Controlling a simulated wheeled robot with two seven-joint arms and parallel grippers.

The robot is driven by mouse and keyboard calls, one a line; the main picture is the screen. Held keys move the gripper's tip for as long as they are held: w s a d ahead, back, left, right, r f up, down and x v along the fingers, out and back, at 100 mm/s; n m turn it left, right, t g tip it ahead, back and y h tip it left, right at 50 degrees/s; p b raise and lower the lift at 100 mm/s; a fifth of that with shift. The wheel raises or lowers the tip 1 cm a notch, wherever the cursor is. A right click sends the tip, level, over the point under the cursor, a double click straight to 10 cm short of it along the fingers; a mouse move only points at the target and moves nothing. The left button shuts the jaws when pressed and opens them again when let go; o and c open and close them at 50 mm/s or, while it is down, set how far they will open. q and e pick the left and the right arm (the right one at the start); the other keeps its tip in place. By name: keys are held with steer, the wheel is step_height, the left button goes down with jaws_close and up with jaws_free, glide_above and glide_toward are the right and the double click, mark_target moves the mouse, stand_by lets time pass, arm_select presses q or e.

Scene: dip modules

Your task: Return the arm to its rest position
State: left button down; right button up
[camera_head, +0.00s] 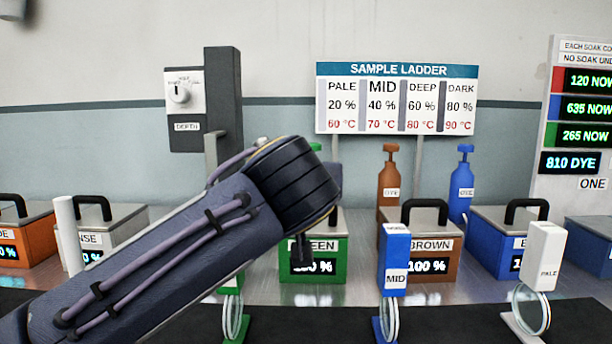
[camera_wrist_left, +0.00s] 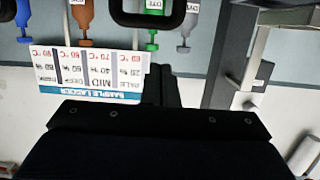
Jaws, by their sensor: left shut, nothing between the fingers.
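My left arm (camera_head: 170,255) reaches in from the lower left in the head view, and its thick dark wrist (camera_head: 292,185) stands in front of the green vat. My left gripper shows in the left wrist view (camera_wrist_left: 161,72) with its dark fingers together and nothing between them. In the head view the wrist mostly hides the gripper. My right gripper is in neither view.
The green vat (camera_head: 328,268) is partly covered by my wrist. A brown vat (camera_head: 440,268), a blue vat (camera_head: 490,255) and an orange vat (camera_head: 28,240) stand along the bench. MID (camera_head: 396,250) and PALE (camera_head: 544,257) blocks stand in front. A depth dial post (camera_head: 224,100) rises behind my arm.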

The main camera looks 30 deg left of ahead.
arm_select(q)
steer(key=f+v, duration=0.1)
steer(key=v, duration=0.5)
steer(key=shift+s+f, duration=0.4)
steer(key=shift+f, duration=0.2)
